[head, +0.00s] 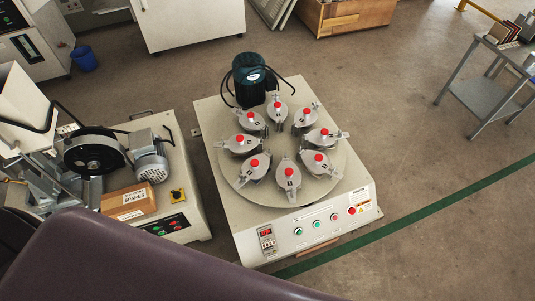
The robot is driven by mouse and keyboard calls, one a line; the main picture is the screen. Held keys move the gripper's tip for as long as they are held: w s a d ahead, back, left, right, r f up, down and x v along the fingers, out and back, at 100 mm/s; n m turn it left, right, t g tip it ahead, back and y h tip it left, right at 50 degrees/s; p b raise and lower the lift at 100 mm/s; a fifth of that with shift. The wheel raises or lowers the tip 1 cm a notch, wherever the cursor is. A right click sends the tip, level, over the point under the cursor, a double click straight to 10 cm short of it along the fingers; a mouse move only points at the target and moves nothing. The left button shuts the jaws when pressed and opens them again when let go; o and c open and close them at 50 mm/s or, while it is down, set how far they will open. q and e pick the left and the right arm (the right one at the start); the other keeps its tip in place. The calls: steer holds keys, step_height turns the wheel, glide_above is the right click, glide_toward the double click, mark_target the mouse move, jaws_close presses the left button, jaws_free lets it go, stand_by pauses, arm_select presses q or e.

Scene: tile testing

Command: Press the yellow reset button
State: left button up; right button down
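A grey-white machine (232,205) with a round turntable stands in the middle of the head view. Its sloping front panel carries a red-lit display (266,233), a green button (298,231), a teal button (317,223), another small greenish button (333,217) and a red button (352,211). I cannot make out a clearly yellow button on this panel. A yellow square plate with a dark centre (177,196) sits on the machine at left; I cannot tell whether it is a button. Neither of my grippers is identifiable in the view.
Several red-knobbed grey holders (289,178) ring the turntable, with a dark motor (250,78) behind. The left machine (190,222) holds a cardboard box (129,201). A grey cart (485,88) stands at upper right. Floor is clear at right, crossed by a green line (430,208).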

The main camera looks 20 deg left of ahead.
arm_select(q)
jaws_close()
steer(key=shift+s+a, duration=0.1)
stand_by(1.0)
